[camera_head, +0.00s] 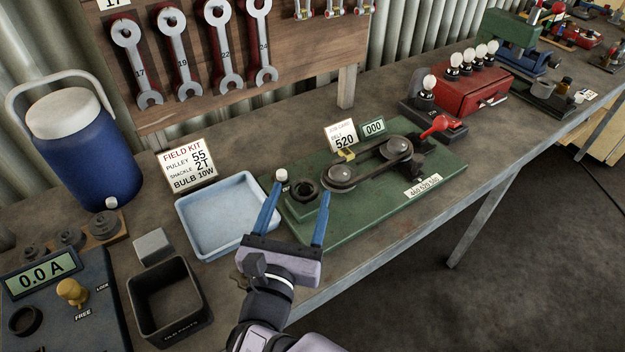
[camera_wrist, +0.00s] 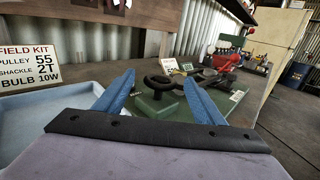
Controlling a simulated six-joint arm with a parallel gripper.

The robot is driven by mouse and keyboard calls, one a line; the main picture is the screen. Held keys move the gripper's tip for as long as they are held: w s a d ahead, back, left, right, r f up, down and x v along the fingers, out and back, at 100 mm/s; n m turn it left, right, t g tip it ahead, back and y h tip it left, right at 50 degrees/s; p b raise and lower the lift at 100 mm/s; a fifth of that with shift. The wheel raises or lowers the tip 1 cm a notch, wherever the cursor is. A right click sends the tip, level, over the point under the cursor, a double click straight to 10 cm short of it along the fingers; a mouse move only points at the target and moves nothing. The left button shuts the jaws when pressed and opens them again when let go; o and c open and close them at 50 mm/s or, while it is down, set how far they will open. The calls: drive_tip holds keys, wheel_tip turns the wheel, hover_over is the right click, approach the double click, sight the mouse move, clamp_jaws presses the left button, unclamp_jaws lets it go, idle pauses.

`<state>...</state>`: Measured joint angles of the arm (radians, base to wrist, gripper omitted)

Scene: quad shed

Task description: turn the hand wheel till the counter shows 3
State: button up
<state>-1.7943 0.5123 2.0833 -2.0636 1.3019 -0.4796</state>
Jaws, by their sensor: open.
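A dark ring-shaped wheel (camera_head: 304,188), which looks like the hand wheel, sits at the near left end of the green board (camera_head: 350,216). It also shows in the wrist view (camera_wrist: 157,81), between and beyond my fingertips. The counter (camera_head: 374,127) is a small green display at the board's back and reads 000. My gripper (camera_head: 302,190) is open and empty, its two blue fingers on either side of the wheel in the head view. I cannot tell how far the fingertips are from it. In the wrist view my gripper (camera_wrist: 158,76) points along the board.
A light blue tray (camera_head: 208,242) lies left of my gripper, with a black bin (camera_head: 170,335) in front. A field kit card (camera_head: 188,165) stands behind the tray.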

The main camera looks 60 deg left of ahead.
sight(308, 178)
drive_tip(key=shift+p+x, duration=0.9)
drive_tip(key=shift+x, duration=2.8)
drive_tip(key=shift+w+d+f, duration=0.1)
drive_tip(key=shift+f, duration=0.1)
drive_tip(key=c, duration=1.1)
